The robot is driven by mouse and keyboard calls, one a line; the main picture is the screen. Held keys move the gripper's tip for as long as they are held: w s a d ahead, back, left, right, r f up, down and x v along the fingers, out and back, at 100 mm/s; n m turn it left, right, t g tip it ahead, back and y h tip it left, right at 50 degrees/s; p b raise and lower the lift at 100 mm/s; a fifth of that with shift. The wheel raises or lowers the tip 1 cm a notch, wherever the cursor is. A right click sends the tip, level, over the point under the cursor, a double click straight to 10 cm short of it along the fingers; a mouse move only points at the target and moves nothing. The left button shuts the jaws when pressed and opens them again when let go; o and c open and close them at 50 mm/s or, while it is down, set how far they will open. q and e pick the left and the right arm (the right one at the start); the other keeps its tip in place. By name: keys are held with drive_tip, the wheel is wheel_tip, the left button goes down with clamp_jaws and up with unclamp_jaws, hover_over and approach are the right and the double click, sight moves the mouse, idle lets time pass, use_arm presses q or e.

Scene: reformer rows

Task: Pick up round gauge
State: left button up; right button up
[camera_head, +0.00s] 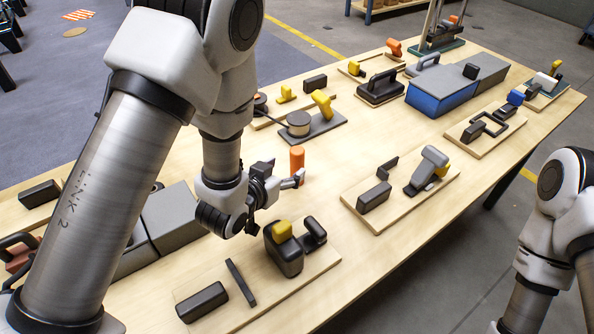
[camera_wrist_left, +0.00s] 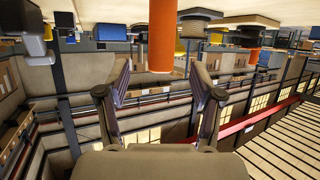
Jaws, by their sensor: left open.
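An upright orange cylinder (camera_head: 297,160), which appears to be the round gauge, stands on the wooden table just beyond my left gripper (camera_head: 284,174). In the left wrist view, which looks upside down, the orange cylinder (camera_wrist_left: 162,35) hangs from the top edge, ahead of the gap between the fingers. My left gripper (camera_wrist_left: 160,88) is open there, one finger to each side of the gap, with nothing held. Whether a finger touches the cylinder cannot be told. My right arm shows at the right edge, but its gripper is out of view.
A dark plate with a round grey spool (camera_head: 299,122) and a yellow piece (camera_head: 322,104) lies behind the cylinder. A board with a yellow-topped dark block (camera_head: 285,252) lies in front. Another board (camera_head: 402,200) lies to the right. The table between them is bare.

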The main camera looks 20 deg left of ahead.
sight(294, 162)
use_arm(q)
drive_tip(key=p+x, duration=0.1)
drive_tip(key=x, duration=0.6)
drive_tip(key=shift+w, duration=0.35)
drive_tip(key=shift+s, duration=0.1)
clamp_jaws()
